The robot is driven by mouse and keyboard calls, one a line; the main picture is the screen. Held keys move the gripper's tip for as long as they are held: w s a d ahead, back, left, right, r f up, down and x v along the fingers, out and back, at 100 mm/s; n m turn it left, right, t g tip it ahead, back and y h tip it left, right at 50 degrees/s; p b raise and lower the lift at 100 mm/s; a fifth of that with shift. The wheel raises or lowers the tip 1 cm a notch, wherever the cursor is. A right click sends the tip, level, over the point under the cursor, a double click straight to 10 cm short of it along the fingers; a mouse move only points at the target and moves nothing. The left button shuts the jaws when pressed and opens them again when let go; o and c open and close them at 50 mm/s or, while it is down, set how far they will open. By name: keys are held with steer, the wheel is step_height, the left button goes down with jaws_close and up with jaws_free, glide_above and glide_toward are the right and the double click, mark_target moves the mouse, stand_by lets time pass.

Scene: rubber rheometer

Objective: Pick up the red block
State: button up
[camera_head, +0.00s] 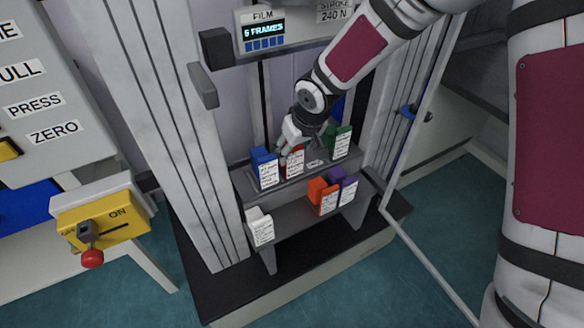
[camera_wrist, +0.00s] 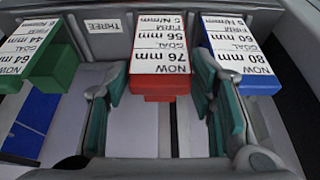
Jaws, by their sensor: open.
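The red block (camera_head: 299,171) stands on the upper shelf (camera_head: 318,169) between the blue and green blocks. In the wrist view the red block (camera_wrist: 160,88) is at the top centre, with a white label reading "NOW 76 mm". My gripper (camera_head: 293,148) is at the red block and covers part of it in the head view. In the wrist view my gripper (camera_wrist: 160,75) is open. One finger is on each side of the red block, with visible gaps between block and pads. I cannot tell how far the fingertips reach along the block.
The blue block (camera_head: 262,155) and green block (camera_head: 344,132) are close on either side. Orange (camera_head: 317,187), purple (camera_head: 337,174) and white (camera_head: 254,216) blocks sit lower down. Frame columns (camera_head: 180,120) and a thin post (camera_head: 415,135) bound the space.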

jaws_close()
steer(key=shift+r, duration=0.1)
